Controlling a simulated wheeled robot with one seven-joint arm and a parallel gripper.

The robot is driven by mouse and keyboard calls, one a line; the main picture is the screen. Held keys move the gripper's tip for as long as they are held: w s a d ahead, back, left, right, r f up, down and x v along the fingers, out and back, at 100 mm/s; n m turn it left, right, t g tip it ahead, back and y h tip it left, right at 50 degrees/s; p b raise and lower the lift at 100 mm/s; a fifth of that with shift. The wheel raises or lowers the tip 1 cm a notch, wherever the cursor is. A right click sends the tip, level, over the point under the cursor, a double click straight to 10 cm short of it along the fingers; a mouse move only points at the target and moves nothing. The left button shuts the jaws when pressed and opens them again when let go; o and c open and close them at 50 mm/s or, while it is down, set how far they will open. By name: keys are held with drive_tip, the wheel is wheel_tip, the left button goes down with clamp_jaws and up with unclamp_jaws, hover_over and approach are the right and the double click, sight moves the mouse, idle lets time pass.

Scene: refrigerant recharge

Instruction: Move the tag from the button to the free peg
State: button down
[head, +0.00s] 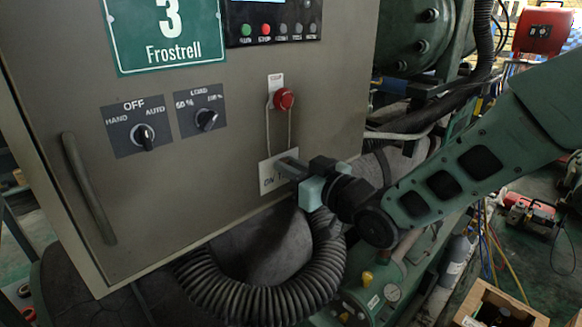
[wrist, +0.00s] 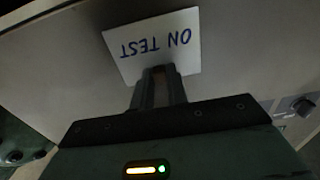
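The white tag (head: 268,178) reads "ON TEST" and hangs by a cord from the red button (head: 283,98) on the grey cabinet door. It hangs slightly tilted. In the wrist view the tag (wrist: 152,45) appears upside down, just beyond my fingertips. My gripper (head: 288,166) is at the tag and covers its right part in the head view. In the wrist view my gripper (wrist: 162,72) has its fingers close together, overlapping the tag's near edge. I cannot tell whether they are closed on it. I cannot make out a free peg in either view.
Two rotary switches (head: 145,136) and a door handle (head: 88,188) stand out from the door left of the tag. A ribbed black hose (head: 270,300) curves below the cabinet. Pipes and a green machine (head: 415,35) stand to the right. A cardboard box (head: 500,305) is at lower right.

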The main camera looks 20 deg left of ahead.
sight(277, 146)
drive_tip(key=shift+r, duration=0.1)
drive_tip(key=shift+r+p, duration=0.5)
drive_tip(key=shift+r, duration=1)
drive_tip(key=b+v, duration=0.2)
drive_tip(key=v, duration=0.6)
drive_tip(key=shift+d, duration=0.25)
drive_tip(key=shift+s, duration=0.1)
